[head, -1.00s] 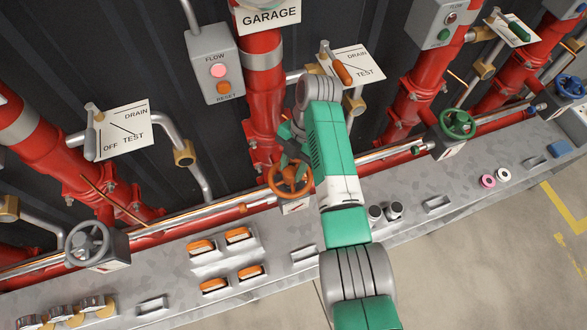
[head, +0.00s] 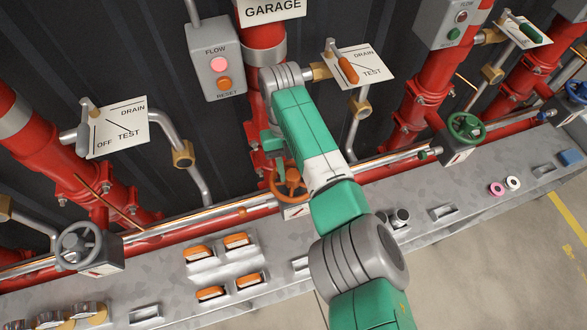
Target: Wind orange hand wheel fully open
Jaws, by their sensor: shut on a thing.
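The orange hand wheel (head: 291,193) sits on its valve at the foot of the middle red pipe, behind the ledge. My gripper (head: 281,163) reaches down to the wheel's far rim from above and is shut on it. My wrist and forearm cover the wheel's right edge and part of the pipe behind, and the fingertips are partly hidden. A small white plate (head: 295,211) shows just below the wheel.
A grey hand wheel (head: 79,245) stands at left and a green one (head: 464,128) at right. A flow box (head: 214,62) with lit pink lamp hangs above. Drain-test levers flank the pipe. Orange-topped blocks (head: 235,241) sit on the ledge (head: 180,288).

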